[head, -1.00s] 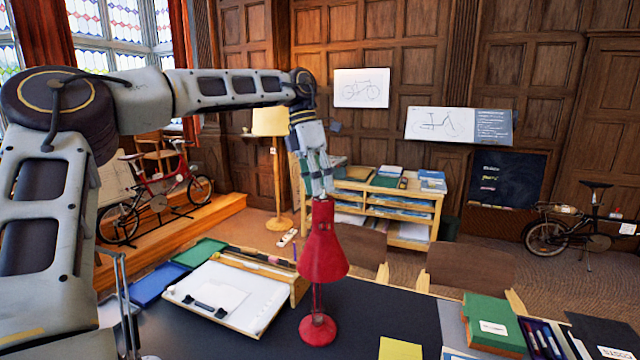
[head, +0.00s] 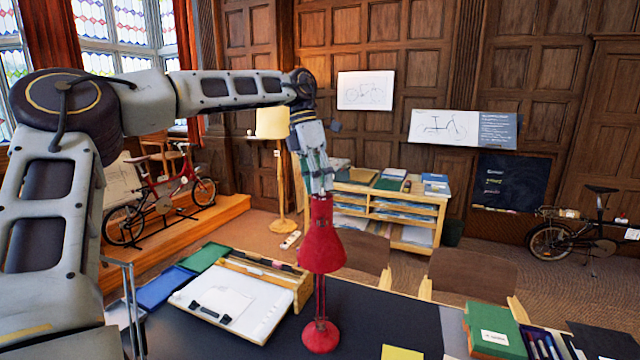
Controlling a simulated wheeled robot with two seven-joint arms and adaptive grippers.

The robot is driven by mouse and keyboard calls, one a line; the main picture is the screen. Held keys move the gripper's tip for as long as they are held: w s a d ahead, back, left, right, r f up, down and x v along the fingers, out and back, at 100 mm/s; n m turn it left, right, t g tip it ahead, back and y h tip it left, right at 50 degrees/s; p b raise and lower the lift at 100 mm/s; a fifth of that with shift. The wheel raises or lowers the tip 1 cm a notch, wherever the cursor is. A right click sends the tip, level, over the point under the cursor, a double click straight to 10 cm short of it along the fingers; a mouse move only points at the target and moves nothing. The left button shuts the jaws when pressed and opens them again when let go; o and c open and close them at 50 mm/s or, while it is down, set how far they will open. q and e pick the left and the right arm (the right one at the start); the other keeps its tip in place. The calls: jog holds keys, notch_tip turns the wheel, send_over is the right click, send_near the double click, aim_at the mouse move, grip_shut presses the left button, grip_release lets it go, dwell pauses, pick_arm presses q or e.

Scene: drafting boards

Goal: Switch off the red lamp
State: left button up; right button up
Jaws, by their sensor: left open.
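The red lamp (head: 322,245) stands upright on the dark desk mat, its round base (head: 320,337) near the middle of the desk and its shade tilted slightly down. My left gripper (head: 319,186) comes in from the upper left and points down at the top of the lamp shade. Its fingertips are at or just above the shade's top; I cannot tell whether they touch it. The gripper is open. The lamp's switch is too small to make out. I cannot see whether the lamp is lit. My right gripper is not in view.
A drafting board (head: 262,320) with paper lies left of the lamp, beside a wooden organizer (head: 297,284) and blue (head: 165,288) and green trays. A yellow note (head: 400,352) lies at front right. A green box (head: 494,330) stands farther right. The dark mat (head: 375,315) right of the lamp is clear.

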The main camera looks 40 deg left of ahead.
pick_arm(q)
jog(key=shift+a+r+p, duration=0.15)
jog(key=shift+r+p, duration=0.3)
jog(key=shift+r, duration=0.25)
jog(key=v, duration=0.7)
jog(key=shift+r, duration=0.3)
dwell(0.5)
jog(key=shift+s+a, duration=0.1)
jog(key=shift+s, duration=0.05)
jog(key=shift+a, duration=0.15)
dwell(0.6)
